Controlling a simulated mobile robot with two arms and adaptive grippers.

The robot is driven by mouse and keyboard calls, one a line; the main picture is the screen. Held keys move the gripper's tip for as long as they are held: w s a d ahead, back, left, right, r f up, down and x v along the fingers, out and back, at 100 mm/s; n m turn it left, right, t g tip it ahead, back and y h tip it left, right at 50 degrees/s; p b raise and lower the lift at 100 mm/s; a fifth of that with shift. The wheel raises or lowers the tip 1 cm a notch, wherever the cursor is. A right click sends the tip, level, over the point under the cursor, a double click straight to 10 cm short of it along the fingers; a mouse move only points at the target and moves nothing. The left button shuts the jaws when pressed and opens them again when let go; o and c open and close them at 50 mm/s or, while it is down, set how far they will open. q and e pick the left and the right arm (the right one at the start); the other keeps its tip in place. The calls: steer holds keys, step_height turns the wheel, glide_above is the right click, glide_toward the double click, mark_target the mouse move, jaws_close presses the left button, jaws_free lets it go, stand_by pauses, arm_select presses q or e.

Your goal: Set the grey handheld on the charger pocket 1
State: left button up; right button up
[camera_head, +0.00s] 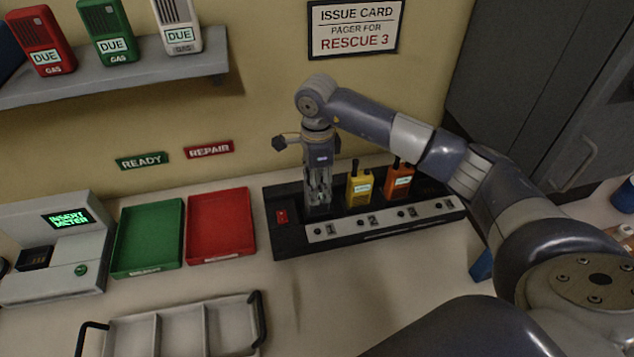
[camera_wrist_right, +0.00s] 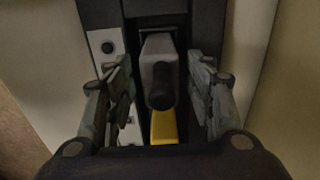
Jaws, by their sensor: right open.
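The black charger (camera_head: 375,238) stands against the back wall with a row of pockets. My right gripper (camera_head: 318,203) points down over its leftmost pocket. In the right wrist view its two fingers (camera_wrist_right: 162,100) are apart, one on each side of the grey handheld (camera_wrist_right: 158,50). The handheld's dark antenna points up toward the camera, and it appears to stand upright in the charger pocket. In the head view the handheld is mostly hidden by the fingers. My left gripper is not in view.
A yellow handheld (camera_head: 359,189) and an orange handheld (camera_head: 398,181) stand in pockets to the right, the yellow one close to my gripper. Red (camera_head: 221,225) and green (camera_head: 148,238) trays lie left of the charger. A divided tray (camera_head: 180,330) lies in front.

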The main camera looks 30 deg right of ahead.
step_height(320, 180, up, 12)
steer(key=b, duration=0.4)
stand_by(0.5)
